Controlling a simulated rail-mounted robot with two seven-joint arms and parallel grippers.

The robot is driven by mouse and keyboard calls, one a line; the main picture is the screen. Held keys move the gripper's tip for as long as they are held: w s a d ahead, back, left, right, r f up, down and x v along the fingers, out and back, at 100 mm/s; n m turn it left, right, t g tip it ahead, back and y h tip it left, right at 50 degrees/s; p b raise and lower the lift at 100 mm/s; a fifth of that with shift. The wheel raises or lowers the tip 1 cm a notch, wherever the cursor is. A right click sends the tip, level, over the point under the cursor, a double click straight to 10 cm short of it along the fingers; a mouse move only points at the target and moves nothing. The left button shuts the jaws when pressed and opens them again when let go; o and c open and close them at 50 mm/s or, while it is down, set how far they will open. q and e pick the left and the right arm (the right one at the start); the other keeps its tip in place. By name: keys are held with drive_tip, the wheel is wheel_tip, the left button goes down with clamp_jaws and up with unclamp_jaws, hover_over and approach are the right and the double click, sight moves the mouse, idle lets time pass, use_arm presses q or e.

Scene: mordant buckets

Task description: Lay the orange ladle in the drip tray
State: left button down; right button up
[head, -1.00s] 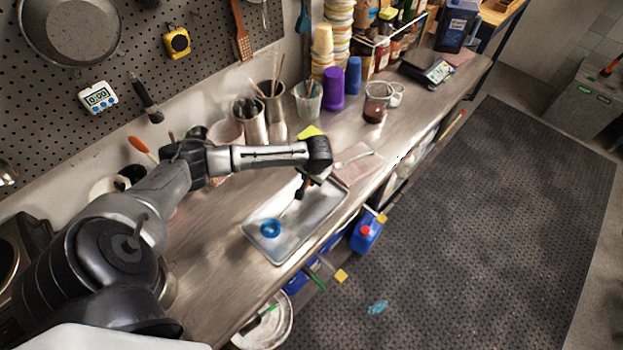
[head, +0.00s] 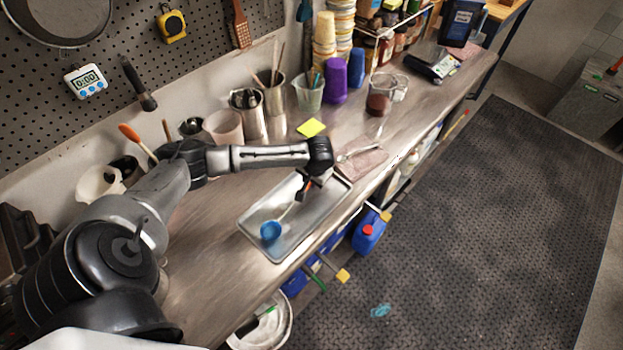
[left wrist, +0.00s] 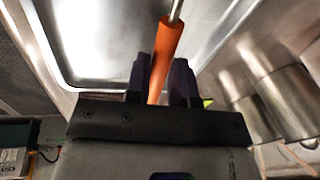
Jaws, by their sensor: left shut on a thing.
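The orange ladle has a blue bowl (head: 270,231), a thin pale shaft and an orange handle (left wrist: 168,52). My left gripper (head: 305,188) is shut on the orange handle, over the far end of the drip tray. In the left wrist view the handle stands between the dark fingers of the gripper (left wrist: 160,82), and the metal shaft runs out past them. The drip tray (head: 293,240) is a shallow metal tray on the bench. The bowl shows within the tray's outline near its near end; I cannot tell whether it touches the floor. My right gripper is out of view.
A pink cloth (head: 368,164) with a spoon on it lies just beyond the tray. A yellow note (head: 311,127), metal tool cups (head: 273,104) and a purple cup stack (head: 335,82) stand along the back. The bench's front edge runs close beside the tray.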

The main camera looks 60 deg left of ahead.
use_arm(q)
drive_tip(key=c, duration=0.9)
unclamp_jaws()
drive_tip(key=p+v, duration=0.1)
drive_tip(key=v, duration=1.3)
drive_tip(key=shift+w+f, duration=0.1)
